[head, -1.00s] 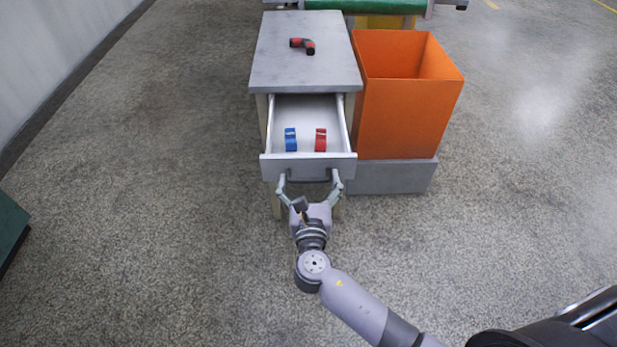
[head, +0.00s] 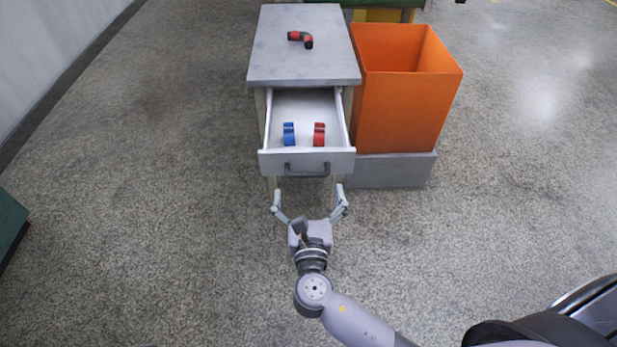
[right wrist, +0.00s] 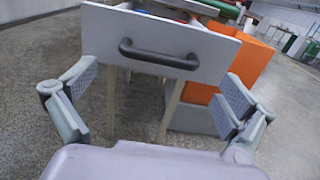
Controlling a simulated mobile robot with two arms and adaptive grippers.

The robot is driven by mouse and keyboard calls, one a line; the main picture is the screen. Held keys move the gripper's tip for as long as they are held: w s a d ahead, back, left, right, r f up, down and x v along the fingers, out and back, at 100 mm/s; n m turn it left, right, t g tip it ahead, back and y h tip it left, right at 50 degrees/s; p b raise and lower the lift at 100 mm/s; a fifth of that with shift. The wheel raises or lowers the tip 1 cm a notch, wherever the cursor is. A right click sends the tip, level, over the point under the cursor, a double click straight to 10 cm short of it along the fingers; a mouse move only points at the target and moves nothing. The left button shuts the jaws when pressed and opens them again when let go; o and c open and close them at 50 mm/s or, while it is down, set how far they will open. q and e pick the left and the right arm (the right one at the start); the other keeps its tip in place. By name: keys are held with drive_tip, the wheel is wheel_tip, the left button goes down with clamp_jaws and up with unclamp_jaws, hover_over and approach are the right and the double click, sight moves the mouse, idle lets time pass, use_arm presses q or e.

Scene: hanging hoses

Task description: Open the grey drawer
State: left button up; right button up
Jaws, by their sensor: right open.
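The grey drawer (head: 307,161) is pulled out of the grey-topped cabinet (head: 303,55). Its dark handle (head: 307,169) is on the front and also shows in the right wrist view (right wrist: 158,54). A blue item (head: 289,134) and a red item (head: 319,134) lie inside the drawer. My right gripper (head: 309,202) is open and empty in front of the drawer, apart from the handle. In the right wrist view its fingers (right wrist: 158,100) are spread wide, with the handle beyond them. My left gripper is not in view.
A red and black hose piece (head: 301,39) lies on the cabinet top. An orange bin (head: 405,100) stands on a grey base (head: 391,171) right of the cabinet. A green thing (head: 10,230) is at the left edge. The floor left of the cabinet is clear.

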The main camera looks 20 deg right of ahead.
drive_tip(key=v, duration=0.6)
drive_tip(key=shift+s, duration=0.15)
